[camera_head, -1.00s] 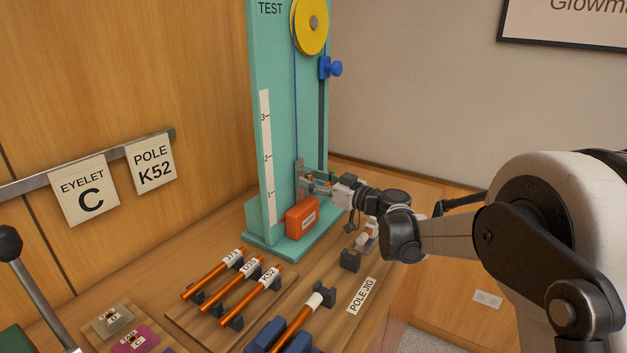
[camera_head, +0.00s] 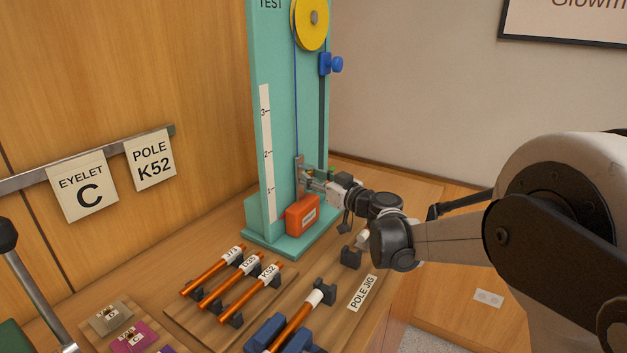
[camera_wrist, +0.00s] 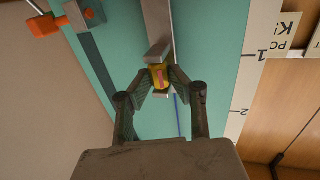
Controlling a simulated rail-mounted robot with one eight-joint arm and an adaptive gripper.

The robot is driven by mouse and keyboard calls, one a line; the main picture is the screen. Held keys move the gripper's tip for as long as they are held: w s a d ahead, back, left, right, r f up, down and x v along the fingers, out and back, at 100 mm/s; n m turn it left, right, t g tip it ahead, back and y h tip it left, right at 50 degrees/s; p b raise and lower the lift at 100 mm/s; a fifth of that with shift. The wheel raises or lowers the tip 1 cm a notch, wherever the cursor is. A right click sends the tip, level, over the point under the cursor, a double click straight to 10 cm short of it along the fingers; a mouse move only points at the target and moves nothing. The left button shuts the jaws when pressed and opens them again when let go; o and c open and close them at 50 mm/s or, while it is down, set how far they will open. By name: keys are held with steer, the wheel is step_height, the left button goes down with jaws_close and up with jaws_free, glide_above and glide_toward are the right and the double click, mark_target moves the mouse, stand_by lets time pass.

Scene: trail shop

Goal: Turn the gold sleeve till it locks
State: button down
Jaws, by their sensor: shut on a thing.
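The gold sleeve (camera_wrist: 158,77) shows in the wrist view between my fingertips, with a reddish mark on its face. My gripper (camera_wrist: 160,83) is shut on it, one finger on each side. In the head view my gripper (camera_head: 310,180) is at the lower front of the teal test stand (camera_head: 284,130), just above the orange weight block (camera_head: 302,215). The sleeve is too small and covered there to make out. A grey metal bar (camera_wrist: 158,30) runs up to the sleeve in the wrist view. Whether the sleeve is locked cannot be told.
A yellow pulley (camera_head: 311,22) and a blue knob (camera_head: 336,64) are higher on the stand. Several orange poles (camera_head: 215,270) lie in racks in front. A pole jig (camera_head: 325,290) stands nearer right. Cards for eyelet C (camera_head: 84,190) and pole K52 (camera_head: 150,160) hang on the left wall.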

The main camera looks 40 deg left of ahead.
steer(key=shift+s+a+m+t+h+b, duration=0.2)
steer(key=shift+m+t+h+b, duration=0.5)
steer(key=shift+m+t+h, duration=1.05)
steer(key=shift+s+a+m+t+h+b, duration=0.15)
steer(key=shift+m+t+h+b, duration=0.5)
steer(key=shift+m+t+h, duration=1.1)
steer(key=shift+s+a+m+t+h+b, duration=0.15)
steer(key=shift+m+t+h+b, duration=0.85)
steer(key=shift+t, duration=1.5)
steer(key=shift+d+m, duration=0.1)
steer(key=shift+m, duration=0.4)
steer(key=c, duration=1.6)
jaws_free()
steer(key=shift+o, duration=0.2)
steer(key=shift+s, duration=0.15)
steer(key=v, duration=0.7)
steer(key=shift+s+d, duration=0.25)
steer(key=shift+s, duration=0.1)
